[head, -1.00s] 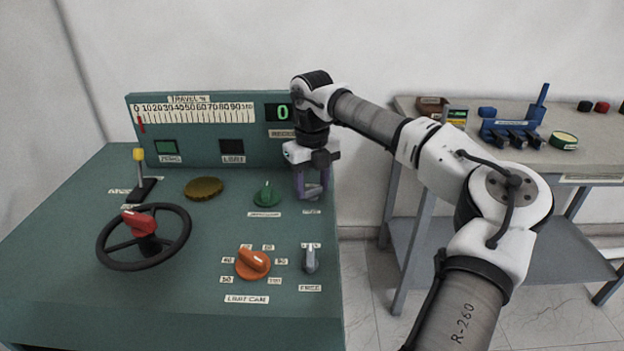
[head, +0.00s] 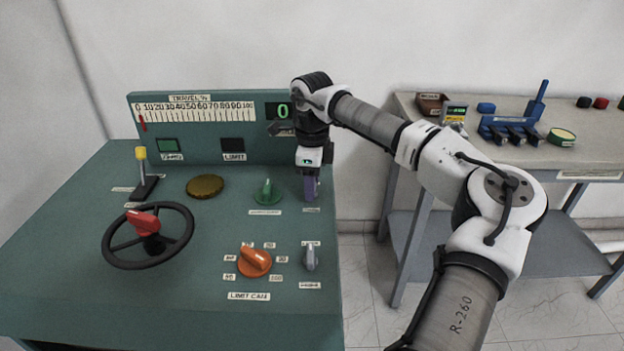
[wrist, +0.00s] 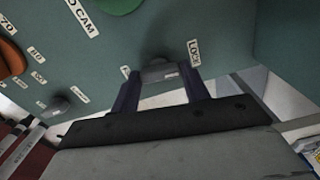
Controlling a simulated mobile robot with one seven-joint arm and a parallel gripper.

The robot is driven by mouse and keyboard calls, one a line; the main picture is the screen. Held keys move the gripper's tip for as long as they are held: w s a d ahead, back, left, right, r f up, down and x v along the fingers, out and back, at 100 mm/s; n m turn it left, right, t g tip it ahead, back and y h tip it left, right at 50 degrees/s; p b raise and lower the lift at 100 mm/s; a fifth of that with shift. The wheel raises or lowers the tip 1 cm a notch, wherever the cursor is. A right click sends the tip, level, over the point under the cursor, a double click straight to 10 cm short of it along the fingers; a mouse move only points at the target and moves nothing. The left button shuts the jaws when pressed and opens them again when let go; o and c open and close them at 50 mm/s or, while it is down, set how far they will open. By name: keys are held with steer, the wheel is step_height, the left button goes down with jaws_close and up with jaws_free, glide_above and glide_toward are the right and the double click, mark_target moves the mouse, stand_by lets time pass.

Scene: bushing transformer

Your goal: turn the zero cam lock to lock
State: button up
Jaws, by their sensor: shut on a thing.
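The zero cam lock (wrist: 158,71) is a small grey knob on the green panel, between my fingertips in the wrist view. My gripper (wrist: 158,80) is shut on it, one purple finger on each side. A LOCK label (wrist: 194,53) lies just right of the knob, and a small unreadable label (wrist: 125,72) lies to its left. In the head view my gripper (head: 311,190) points down at the panel's right edge, seen nearly edge-on, and hides the knob. Which way the knob points is unclear. The green zero cam knob (head: 267,192) is left of my gripper.
The orange limit cam dial (head: 254,262) and another grey lock knob (head: 310,257) are nearer the front. A black handwheel (head: 186,222) and yellow-tipped lever (head: 141,165) stand at left. The travel scale board (head: 210,150) rises behind. A side table (head: 470,155) stands at right.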

steer(key=shift+r+n, duration=0.1)
steer(key=shift+n, duration=0.6)
steer(key=o, duration=1)
step_height(320, 180, up, 14)
steer(key=shift+f+b, duration=0.15)
steer(key=shift+b, duration=0.55)
steer(key=shift+s, duration=0.1)
